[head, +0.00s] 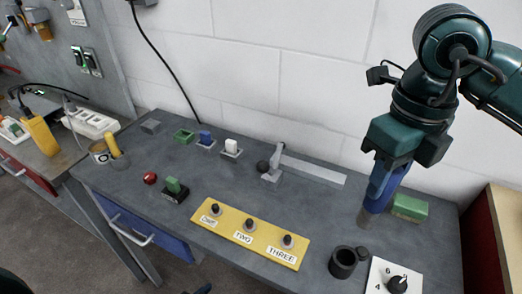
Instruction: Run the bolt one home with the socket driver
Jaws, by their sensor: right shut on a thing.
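The yellow plate (267,234) lies on the grey bench, with three dark knobbed bolts in a row. Bolt one (215,209) is at its left end; its label is hard to read. Bolt two (249,225) and bolt three (288,240) follow to the right, by the labels TWO and THREE. My right gripper (390,160) is shut on the blue socket driver (382,184), held slightly tilted with its grey socket end down, right of and behind the plate. I cannot tell whether the socket end touches the bench. My left gripper is out of view.
A dark cup-like holder (343,263) and a white dial panel (381,269) stand at the front right. A green block (410,207) is beside the driver. A grey lever (272,174) stands behind the plate. A green switch (174,187) and red button (150,178) are left of it.

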